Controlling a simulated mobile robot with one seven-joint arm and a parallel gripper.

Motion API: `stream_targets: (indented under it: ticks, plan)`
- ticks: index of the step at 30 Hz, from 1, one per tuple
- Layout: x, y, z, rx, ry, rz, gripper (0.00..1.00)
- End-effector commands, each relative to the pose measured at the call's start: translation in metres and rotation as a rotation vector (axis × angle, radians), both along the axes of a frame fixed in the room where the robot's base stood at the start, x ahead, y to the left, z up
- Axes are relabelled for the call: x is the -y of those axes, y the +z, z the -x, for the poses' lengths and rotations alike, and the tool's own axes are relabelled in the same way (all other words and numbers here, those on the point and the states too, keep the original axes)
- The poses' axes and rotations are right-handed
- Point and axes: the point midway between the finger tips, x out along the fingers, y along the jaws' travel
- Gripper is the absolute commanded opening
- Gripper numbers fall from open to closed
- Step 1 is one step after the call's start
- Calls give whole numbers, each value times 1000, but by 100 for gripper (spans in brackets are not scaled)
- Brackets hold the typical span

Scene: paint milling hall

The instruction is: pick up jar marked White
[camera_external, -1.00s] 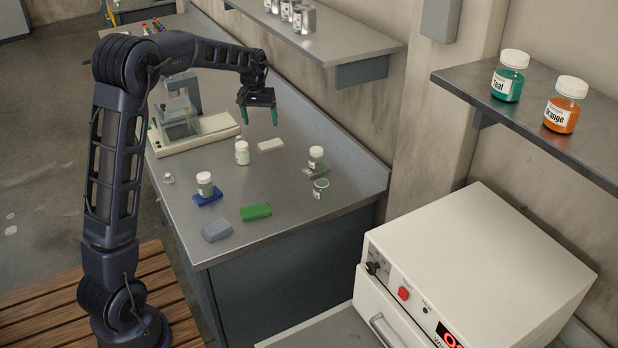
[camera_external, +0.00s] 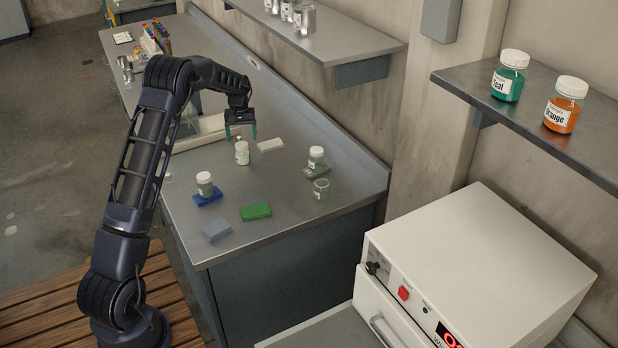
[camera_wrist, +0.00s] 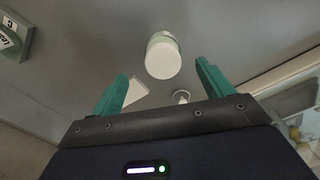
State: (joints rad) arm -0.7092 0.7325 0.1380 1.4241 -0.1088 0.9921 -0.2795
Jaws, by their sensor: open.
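A small white-lidded jar (camera_external: 242,153) stands upright on the bench, its label too small to read. My gripper (camera_external: 241,134) is open and empty just above it. In the wrist view the jar (camera_wrist: 163,57) shows its white lid in the gap between the two green fingers of my gripper (camera_wrist: 162,69), apart from both. Another white-lidded jar (camera_external: 205,184) stands on a blue pad, and another (camera_external: 316,158) on a grey pad at the right. No label reading White is legible on any of them.
A lidless glass jar (camera_external: 321,189), a green block (camera_external: 256,212), a grey-blue block (camera_external: 217,231) and a white block (camera_external: 270,145) lie around on the bench (camera_external: 285,225). Teal (camera_external: 508,76) and Orange (camera_external: 565,105) jars stand on the right shelf. The bench front is partly clear.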

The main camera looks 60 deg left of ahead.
Motion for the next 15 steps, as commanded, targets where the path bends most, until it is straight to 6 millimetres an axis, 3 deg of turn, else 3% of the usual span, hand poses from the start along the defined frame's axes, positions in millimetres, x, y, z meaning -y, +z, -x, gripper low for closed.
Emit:
stream_targets:
  ticks: [6, 15]
  plan:
    - [0, -31, 1, -2, 0, 2, 79]
    - [-1, -52, 3, -2, 0, 2, 79]
